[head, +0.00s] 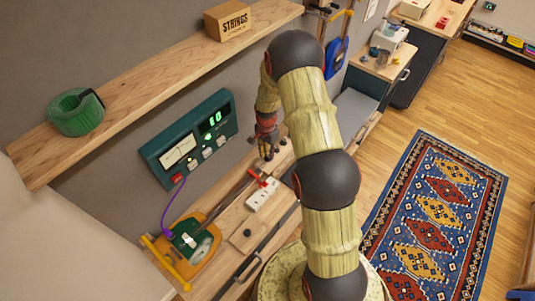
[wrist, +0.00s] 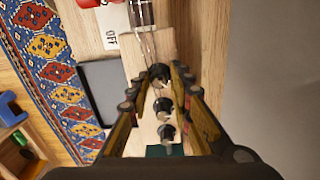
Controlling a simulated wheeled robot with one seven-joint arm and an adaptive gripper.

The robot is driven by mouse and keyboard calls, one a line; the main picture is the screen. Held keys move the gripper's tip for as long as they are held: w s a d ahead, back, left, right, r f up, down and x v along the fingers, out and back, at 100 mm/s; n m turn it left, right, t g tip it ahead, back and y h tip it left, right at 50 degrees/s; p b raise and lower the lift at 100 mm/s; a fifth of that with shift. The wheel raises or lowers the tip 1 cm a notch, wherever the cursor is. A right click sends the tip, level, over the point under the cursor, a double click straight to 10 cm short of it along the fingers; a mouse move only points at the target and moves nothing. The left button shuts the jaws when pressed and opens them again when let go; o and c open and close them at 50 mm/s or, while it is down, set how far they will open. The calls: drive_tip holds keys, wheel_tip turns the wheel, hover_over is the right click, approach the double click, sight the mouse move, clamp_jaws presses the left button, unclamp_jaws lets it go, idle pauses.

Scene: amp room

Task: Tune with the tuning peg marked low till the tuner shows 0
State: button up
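The tuner is a dark green wall box (head: 190,137) in the head view, with a white needle dial and a green display (head: 214,118) that seems to read 10; a sign cannot be made out. My gripper (head: 267,151) is low over the bench, right of the tuner. In the wrist view it is open (wrist: 157,80), with fingers on both sides of a row of dark pegs: a far peg (wrist: 160,74), a middle peg (wrist: 163,106) and a near peg (wrist: 166,132). The far peg is between the fingertips, with no clear contact. No low marking is readable.
Strings run from the far peg in the wrist view. A white plate marked OFF (wrist: 111,38) lies beside them. A white strip (head: 262,194) and a green-orange unit (head: 190,243) with a purple cable share the bench. A wooden shelf (head: 150,82) hangs above the tuner.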

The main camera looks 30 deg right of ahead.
sight(267, 155)
drive_tip(key=o, duration=0.3)
wheel_tip(267, 155, up, 12)
drive_tip(key=shift+w, duration=0.1)
idle(0.6)
idle(0.5)
drive_tip(key=s+a+r+n+t+b, duration=0.2)
drive_tip(key=s+a+r+n+b, duration=0.2)
drive_tip(key=s, duration=0.5)
drive_tip(key=s+a+r+n+t+b, duration=0.2)
drive_tip(key=s+a+r+n+b, duration=0.2)
drive_tip(key=s+a+n+b, duration=0.2)
drive_tip(key=s+a+r+n+t+b, duration=0.1)
drive_tip(key=s+a+r+n+b, duration=0.3)
drive_tip(key=s+b, duration=0.4)
drive_tip(key=shift+s+a+r+n+t, duration=0.2)
drive_tip(key=shift+s+a, duration=0.15)
drive_tip(key=shift+s, duration=0.6)
drive_tip(key=shift+s+a+r+n+t, duration=0.15)
drive_tip(key=shift+s+a, duration=0.25)
drive_tip(key=shift+s, duration=0.5)
drive_tip(key=shift+s+a+r+n+t, duration=0.1)
drive_tip(key=shift+s+a+r, duration=0.2)
drive_tip(key=shift+s, duration=0.65)
